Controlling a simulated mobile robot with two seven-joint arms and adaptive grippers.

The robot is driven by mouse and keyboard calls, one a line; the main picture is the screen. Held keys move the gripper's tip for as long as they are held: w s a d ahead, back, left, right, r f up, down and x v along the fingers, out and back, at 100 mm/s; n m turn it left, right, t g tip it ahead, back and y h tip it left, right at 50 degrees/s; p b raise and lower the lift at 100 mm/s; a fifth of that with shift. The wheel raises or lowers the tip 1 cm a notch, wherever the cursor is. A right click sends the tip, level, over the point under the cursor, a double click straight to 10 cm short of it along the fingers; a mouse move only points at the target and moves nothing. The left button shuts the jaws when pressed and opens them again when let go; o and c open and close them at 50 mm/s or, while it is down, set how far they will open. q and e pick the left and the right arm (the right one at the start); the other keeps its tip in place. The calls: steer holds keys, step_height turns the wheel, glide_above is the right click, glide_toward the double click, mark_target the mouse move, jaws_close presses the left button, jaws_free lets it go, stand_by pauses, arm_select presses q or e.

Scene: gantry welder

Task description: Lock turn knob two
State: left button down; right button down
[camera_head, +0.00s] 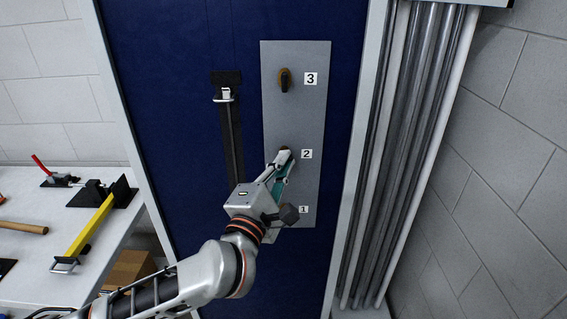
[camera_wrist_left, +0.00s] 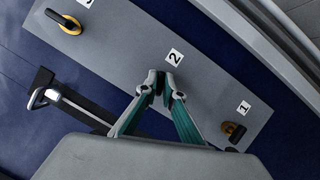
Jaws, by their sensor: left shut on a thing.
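Turn knob two is at the middle of a grey panel (camera_head: 305,120), beside the label "2" (camera_head: 307,154). My left gripper (camera_head: 281,159) is shut on it, and the fingertips hide most of the knob. In the left wrist view the fingertips (camera_wrist_left: 160,86) meet just left of the label "2" (camera_wrist_left: 174,56). The way the knob is turned cannot be made out. Knob three (camera_head: 285,79), dark with a yellow-brown base, is above it. My right gripper is not in view.
The panel is on a dark blue door (camera_head: 165,60). A black strip with a metal handle (camera_head: 224,95) runs left of the panel. Grey vertical pipes (camera_head: 405,150) stand to the right. A white table (camera_head: 30,200) with tools and a yellow clamp (camera_head: 90,232) is at left.

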arm_select(q)
steer(key=shift+m+g, duration=0.8)
steer(key=shift+m, duration=1.4)
steer(key=c, duration=2.2)
jaws_free()
steer(key=v, duration=1.2)
